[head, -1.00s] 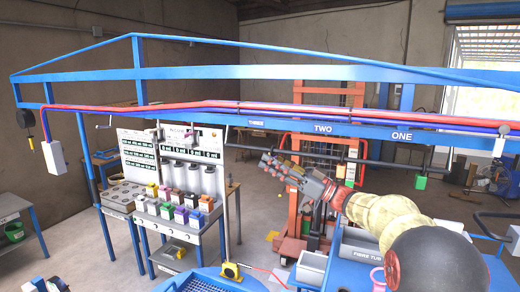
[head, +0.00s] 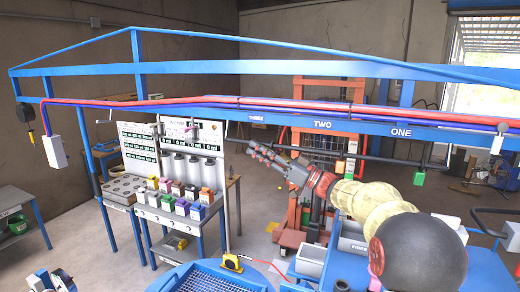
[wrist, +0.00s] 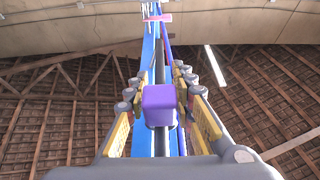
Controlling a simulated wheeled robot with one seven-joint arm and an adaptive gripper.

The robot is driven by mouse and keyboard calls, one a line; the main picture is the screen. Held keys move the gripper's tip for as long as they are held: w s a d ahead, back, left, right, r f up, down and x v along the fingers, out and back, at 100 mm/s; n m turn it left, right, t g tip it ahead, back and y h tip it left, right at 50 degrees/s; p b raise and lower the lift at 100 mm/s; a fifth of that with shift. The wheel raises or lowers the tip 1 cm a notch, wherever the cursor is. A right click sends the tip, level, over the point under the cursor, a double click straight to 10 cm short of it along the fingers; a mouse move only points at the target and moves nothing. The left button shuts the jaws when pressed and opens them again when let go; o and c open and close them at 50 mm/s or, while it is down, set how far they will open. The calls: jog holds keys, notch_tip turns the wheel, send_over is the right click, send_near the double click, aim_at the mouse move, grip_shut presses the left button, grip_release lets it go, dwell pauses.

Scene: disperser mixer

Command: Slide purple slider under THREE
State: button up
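In the wrist view the purple slider (wrist: 160,104) is a rounded block in line with the dark rod, between the two yellow-padded fingers of my gripper (wrist: 160,92). The pads flank it closely on both sides; whether they press on it I cannot tell. In the head view my gripper (head: 262,154) is at the rod's left part, just below the THREE label (head: 257,119) on the blue beam. The purple slider cannot be made out there; my gripper seems to hide it. The dark rod (head: 390,163) runs below the beam.
The labels TWO (head: 323,124) and ONE (head: 400,133) are on the beam. A workbench with coloured blocks (head: 180,203) stands behind at the left. An orange lift frame (head: 305,205) stands behind my arm.

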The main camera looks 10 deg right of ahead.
grip_shut()
dwell(0.4)
jog(key=shift+a+f+b, duration=0.1)
jog(key=shift+b, duration=0.4)
jog(key=w+a+b, duration=0.1)
jog(key=a+b, duration=0.1)
jog(key=b, duration=0.3)
jog(key=w+a+b, duration=0.2)
jog(key=b, duration=0.4)
jog(key=shift+w+a, duration=0.15)
jog(key=shift+a, duration=0.2)
